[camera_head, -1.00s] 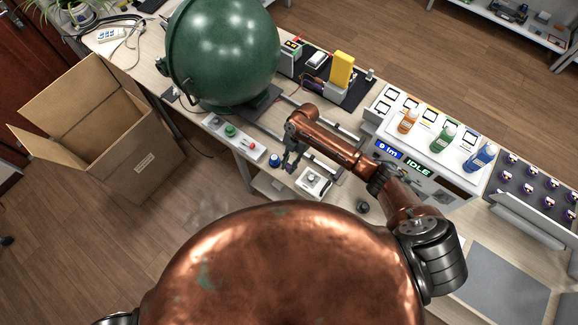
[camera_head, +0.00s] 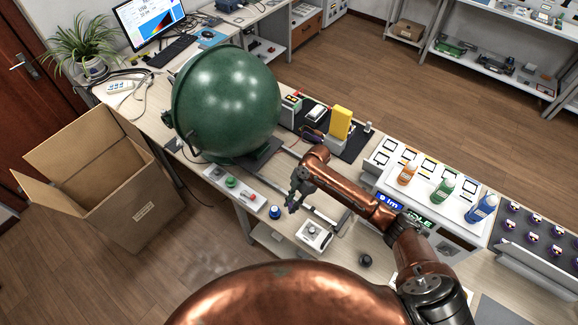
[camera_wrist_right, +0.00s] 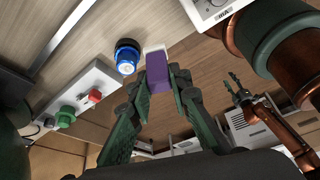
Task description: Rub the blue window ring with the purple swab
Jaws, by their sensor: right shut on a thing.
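The blue window ring (camera_head: 275,212) is a small round blue piece on a dark base at the bench's front edge. In the right wrist view the blue window ring (camera_wrist_right: 127,60) surrounds a pale, bright centre. My right gripper (camera_head: 293,204) is just right of it. In the wrist view my right gripper (camera_wrist_right: 160,80) is shut on the purple swab (camera_wrist_right: 158,72), a purple block with a pale end. The pale end lies beside the ring; contact cannot be told. A second gripper, apparently my left (camera_wrist_right: 238,88), shows small in the wrist view, its opening unclear.
A control strip with green button (camera_head: 231,182) and red button (camera_head: 253,197) lies left of the ring. A white device (camera_head: 313,236) sits to its right. The green sphere (camera_head: 228,105) stands behind. An open cardboard box (camera_head: 135,190) is on the floor at left.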

